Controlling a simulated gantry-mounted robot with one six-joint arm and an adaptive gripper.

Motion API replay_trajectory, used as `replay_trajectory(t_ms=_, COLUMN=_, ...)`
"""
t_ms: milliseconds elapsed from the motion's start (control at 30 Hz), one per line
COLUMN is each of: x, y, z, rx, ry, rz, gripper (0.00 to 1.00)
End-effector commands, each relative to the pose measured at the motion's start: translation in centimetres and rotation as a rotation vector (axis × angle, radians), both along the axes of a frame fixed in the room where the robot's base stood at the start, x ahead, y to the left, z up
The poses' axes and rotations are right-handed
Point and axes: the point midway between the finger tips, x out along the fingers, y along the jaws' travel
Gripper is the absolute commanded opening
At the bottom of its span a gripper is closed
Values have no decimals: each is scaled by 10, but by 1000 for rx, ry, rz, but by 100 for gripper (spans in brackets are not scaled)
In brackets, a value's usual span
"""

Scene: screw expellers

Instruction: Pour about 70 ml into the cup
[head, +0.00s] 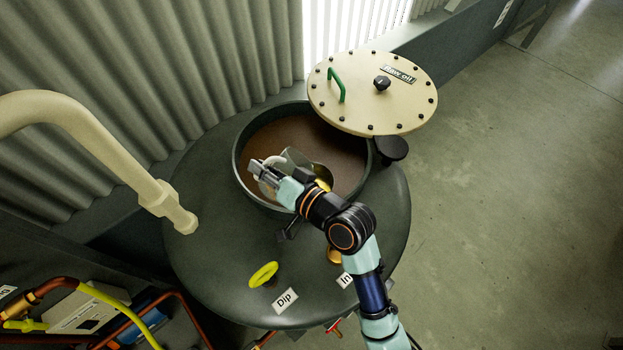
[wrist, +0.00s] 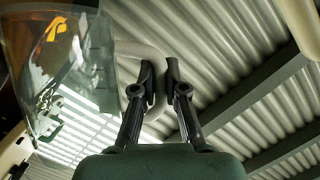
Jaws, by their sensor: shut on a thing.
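My gripper (head: 262,172) is over the open round hatch of the dark tank. Its fingers (wrist: 158,85) are close together in the wrist view. A clear, see-through vessel (head: 297,158) is beside the fingers, and my gripper is shut on it, seemingly by its handle. The vessel also shows at the left of the wrist view (wrist: 75,75), with orange and yellow patches seen through its wall. I cannot tell its liquid level or exact tilt. A brass-coloured piece (head: 323,174) shows beside the vessel, partly hidden by my arm. I cannot tell which thing is the cup.
The tank's hatch rim (head: 237,163) surrounds brown contents. The cream bolted lid (head: 355,95) stands open behind. A thick cream pipe (head: 100,140) is at the left.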

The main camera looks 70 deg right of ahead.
Motion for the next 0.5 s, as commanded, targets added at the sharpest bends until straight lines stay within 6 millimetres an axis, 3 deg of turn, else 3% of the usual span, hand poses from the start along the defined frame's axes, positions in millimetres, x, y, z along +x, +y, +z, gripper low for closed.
replay_trajectory(t_ms=300, x=0, y=0, z=2, rx=-5, ry=2, rz=0, gripper=0)
replay_trajectory(t_ms=500, x=6, y=7, z=2, rx=-96, ry=86, rz=2, gripper=0)
